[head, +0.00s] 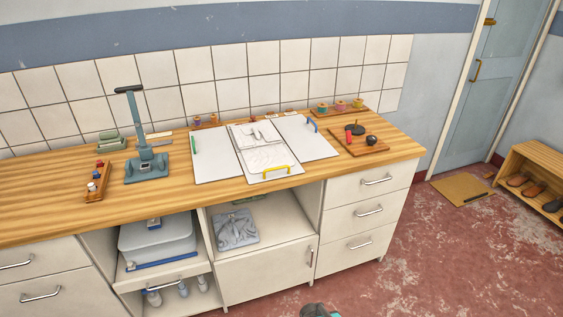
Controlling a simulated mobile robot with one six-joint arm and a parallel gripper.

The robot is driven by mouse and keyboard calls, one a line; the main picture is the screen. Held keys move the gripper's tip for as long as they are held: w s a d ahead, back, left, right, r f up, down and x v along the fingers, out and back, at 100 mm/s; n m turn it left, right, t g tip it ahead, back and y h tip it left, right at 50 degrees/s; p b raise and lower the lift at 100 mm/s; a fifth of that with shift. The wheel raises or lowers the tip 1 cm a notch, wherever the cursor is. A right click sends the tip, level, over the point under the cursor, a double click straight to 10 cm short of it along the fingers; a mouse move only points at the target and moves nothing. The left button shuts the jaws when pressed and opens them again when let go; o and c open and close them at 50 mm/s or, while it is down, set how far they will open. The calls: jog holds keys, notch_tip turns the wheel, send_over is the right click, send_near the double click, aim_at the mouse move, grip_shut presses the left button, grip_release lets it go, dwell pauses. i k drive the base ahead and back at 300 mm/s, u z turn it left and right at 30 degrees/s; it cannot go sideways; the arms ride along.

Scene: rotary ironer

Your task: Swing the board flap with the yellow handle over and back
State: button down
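A pale folding board lies open on the wooden counter. Its flap with the yellow handle (277,173) is at the front middle, lying flat, with white wrinkled cloth (266,157) over much of the middle. The left board flap (215,157) has a green handle (194,145) and lies flat. The right board flap (306,141) has a blue handle (313,124) and also lies flat. My gripper is not in view. Only a small grey and teal piece, apparently of my arm, shows at the bottom edge, well apart from the board.
A teal press with a black-topped lever (146,160) and a wooden tray of small bottles (97,184) stand left of the board. A wooden board with dark items (358,143) is at right. Below are an open shelf with folded grey cloth (236,230) and drawers (366,209).

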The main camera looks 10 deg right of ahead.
aim_at(276, 172)
jog(key=u, duration=0.1)
jog(key=i, duration=0.95)
jog(key=z, duration=0.1)
jog(key=k, duration=0.5)
jog(key=u, duration=0.05)
